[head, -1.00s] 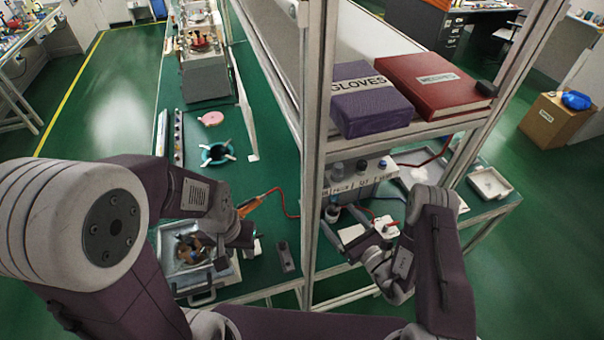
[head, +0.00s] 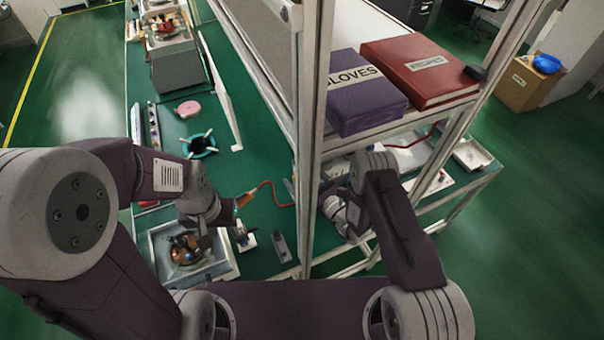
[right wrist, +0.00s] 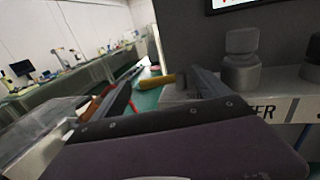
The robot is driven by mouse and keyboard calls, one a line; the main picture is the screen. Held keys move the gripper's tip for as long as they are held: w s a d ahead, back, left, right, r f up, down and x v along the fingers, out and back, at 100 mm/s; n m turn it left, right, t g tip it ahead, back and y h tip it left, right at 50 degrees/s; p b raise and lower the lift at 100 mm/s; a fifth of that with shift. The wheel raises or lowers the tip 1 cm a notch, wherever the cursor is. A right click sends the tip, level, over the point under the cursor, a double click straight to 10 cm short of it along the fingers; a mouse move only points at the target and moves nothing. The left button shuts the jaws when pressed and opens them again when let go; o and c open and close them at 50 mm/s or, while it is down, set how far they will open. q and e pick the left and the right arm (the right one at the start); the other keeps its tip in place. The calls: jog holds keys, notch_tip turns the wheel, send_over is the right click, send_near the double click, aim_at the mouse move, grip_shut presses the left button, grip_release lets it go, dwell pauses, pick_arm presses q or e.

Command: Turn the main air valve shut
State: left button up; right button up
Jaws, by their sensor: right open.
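I cannot pick out the main air valve with certainty in either current view. My right gripper is open; in the right wrist view its two fingers (right wrist: 160,92) are spread, with nothing seen held between them. Beyond the fingertips shows a yellow handle-like piece (right wrist: 157,82). A grey unit with knobs (right wrist: 241,62) and a partly hidden label ending in "TER" stands just right of the fingers. In the head view the right gripper is mostly hidden behind the rack post and my own arm. My left gripper (head: 205,240) hangs over a metal tray (head: 228,268); its jaw opening is unclear.
A rack post (head: 313,130) stands between my arms. Its shelf holds a purple gloves box (head: 365,95) and a red binder (head: 420,72). An orange-handled tool (head: 243,200) with a red hose, a teal ring (head: 199,146) and a pink disc (head: 188,109) lie on the green bench.

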jog(key=shift+s+d+r, duration=0.1)
jog(key=c, duration=1.3)
jog(key=shift+d+f+n+g+y+b, duration=0.25)
jog(key=shift+n+g+y+b, duration=0.4)
jog(key=shift+b, duration=0.25)
jog(key=shift+c, duration=0.2)
jog(key=n+g+y+b, duration=0.1)
jog(key=g+b, duration=0.1)
jog(key=n+g+y+b, duration=0.2)
jog(key=shift+d+f+b, duration=0.1)
jog(key=shift+d+b, duration=0.2)
jog(key=shift+d, duration=0.05)
jog(key=shift+s+d+r+n+g+y+b, duration=0.1)
jog(key=shift+n+g+y+b, duration=0.35)
jog(key=shift+g+b, duration=0.15)
jog(key=shift+d+r+n+g+y+b, duration=0.1)
jog(key=shift+n+g+y+b, duration=0.25)
jog(key=shift+g+b, duration=0.2)
jog(key=o, duration=1.3)
jog(key=shift+o, duration=0.2)
jog(key=shift+r, duration=0.15)
